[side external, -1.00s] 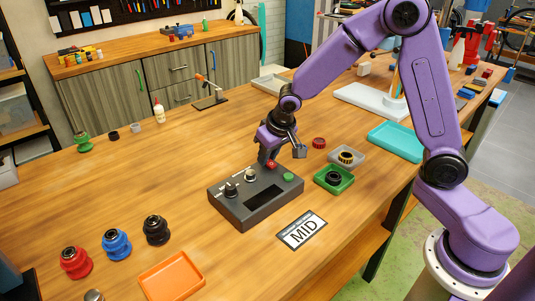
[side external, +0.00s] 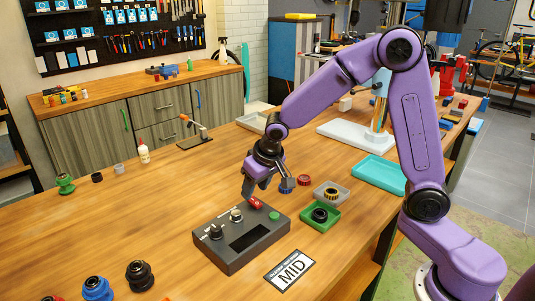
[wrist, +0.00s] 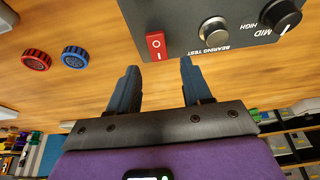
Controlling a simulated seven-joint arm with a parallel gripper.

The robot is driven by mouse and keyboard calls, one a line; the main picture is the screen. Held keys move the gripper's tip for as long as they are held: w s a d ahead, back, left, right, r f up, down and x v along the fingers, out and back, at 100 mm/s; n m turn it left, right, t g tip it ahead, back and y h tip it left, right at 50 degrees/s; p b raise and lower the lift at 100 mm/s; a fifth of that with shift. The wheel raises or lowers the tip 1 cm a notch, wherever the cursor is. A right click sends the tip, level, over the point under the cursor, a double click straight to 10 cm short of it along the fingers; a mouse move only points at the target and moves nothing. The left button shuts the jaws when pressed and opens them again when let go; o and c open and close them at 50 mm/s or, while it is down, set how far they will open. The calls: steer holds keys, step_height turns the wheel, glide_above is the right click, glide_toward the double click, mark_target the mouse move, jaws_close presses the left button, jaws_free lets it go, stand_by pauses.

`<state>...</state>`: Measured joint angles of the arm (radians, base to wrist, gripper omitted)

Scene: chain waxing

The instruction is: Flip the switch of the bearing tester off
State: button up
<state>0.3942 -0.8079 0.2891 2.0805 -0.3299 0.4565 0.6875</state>
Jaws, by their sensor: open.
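The bearing tester (side external: 218,258) is a dark grey box on the wooden bench, with two knobs, a green button and a dark panel on top. Its red rocker switch (side external: 256,202) is on the top near the far edge. In the wrist view the switch (wrist: 155,45) shows white marks; I cannot tell which side is pressed. My gripper (side external: 257,190) is just above and behind the switch, pointing down. In the wrist view its two dark fingers (wrist: 160,70) are apart with nothing between them. The switch lies just beyond the fingertips, nearer the left finger; contact is not visible.
A red cap (side external: 304,180) and a blue cap (side external: 287,187) lie right of my gripper. A green tray (side external: 319,224) holding a black ring and a grey tray (side external: 345,193) stand farther right. A MID card (side external: 290,271) lies in front.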

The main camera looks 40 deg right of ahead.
steer(key=v, duration=1.4)
steer(key=s+f+n+g, duration=0.1)
steer(key=s+f+n, duration=0.2)
steer(key=s, duration=0.6)
steer(key=s+d+f+n+g, duration=0.1)
steer(key=s+f+n, duration=0.2)
steer(key=s, duration=0.6)
steer(key=s+d+f+n+g, duration=0.1)
steer(key=s+f+n+g, duration=0.1)
steer(key=s+n, duration=0.4)
steer(key=s+f, duration=0.1)
steer(key=s, duration=0.2)
steer(key=shift+n, duration=0.3)
steer(key=shift+d+f, duration=0.1)
